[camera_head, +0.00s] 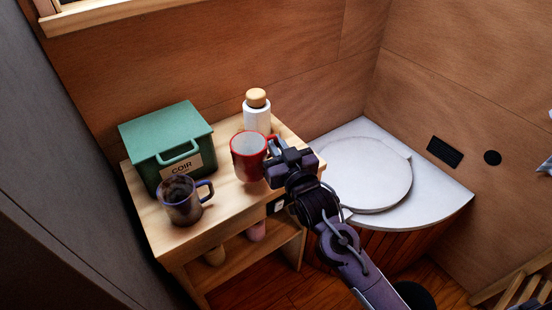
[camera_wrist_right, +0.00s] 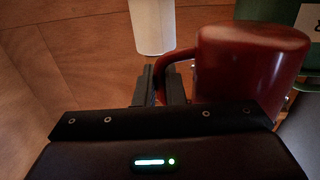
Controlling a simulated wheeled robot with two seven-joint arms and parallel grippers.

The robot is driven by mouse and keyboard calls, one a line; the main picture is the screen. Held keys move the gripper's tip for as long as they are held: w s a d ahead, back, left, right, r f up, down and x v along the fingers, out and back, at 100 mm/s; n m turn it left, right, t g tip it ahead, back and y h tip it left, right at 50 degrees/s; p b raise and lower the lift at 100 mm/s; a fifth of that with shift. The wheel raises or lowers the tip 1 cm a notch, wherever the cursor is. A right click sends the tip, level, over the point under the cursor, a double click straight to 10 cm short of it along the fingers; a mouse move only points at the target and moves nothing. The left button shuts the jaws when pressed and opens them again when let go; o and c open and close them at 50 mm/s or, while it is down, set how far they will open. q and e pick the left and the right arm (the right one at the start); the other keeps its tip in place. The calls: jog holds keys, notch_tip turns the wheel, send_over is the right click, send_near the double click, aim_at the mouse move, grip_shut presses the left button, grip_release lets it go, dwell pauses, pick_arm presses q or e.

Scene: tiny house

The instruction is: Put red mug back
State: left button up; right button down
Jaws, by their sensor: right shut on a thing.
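The red mug (camera_head: 247,158) has a white inside and is at the right part of the wooden shelf top, mouth up and slightly tilted toward me. My right gripper (camera_head: 276,158) is shut on its handle from the right side. In the right wrist view the red mug (camera_wrist_right: 245,65) stands right of the fingers (camera_wrist_right: 162,88), with its handle between them. I cannot tell whether the mug's base touches the wood. My left gripper is not in view.
The wooden shelf (camera_head: 222,212) also holds a green COIR box (camera_head: 160,140), a dark mug (camera_head: 183,200) and a white bottle (camera_head: 257,118) with a wooden cap, close behind the red mug. A white corner counter with a round lid (camera_head: 370,175) is at right.

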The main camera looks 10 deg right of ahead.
jog(key=shift+f, duration=2.2)
jog(key=c, duration=2)
grip_release()
jog(key=shift+f, duration=0.2)
jog(key=o, duration=0.5)
jog(key=shift+r, duration=0.1)
jog(key=shift+s, duration=0.2)
jog(key=s, duration=0.3)
jog(key=s+d, duration=0.1)
jog(key=s, duration=0.3)
jog(key=s+d+b, duration=0.1)
jog(key=s, duration=0.3)
jog(key=shift+s+d+r, duration=0.1)
jog(key=shift+s+d, duration=0.1)
jog(key=shift+s, duration=0.05)
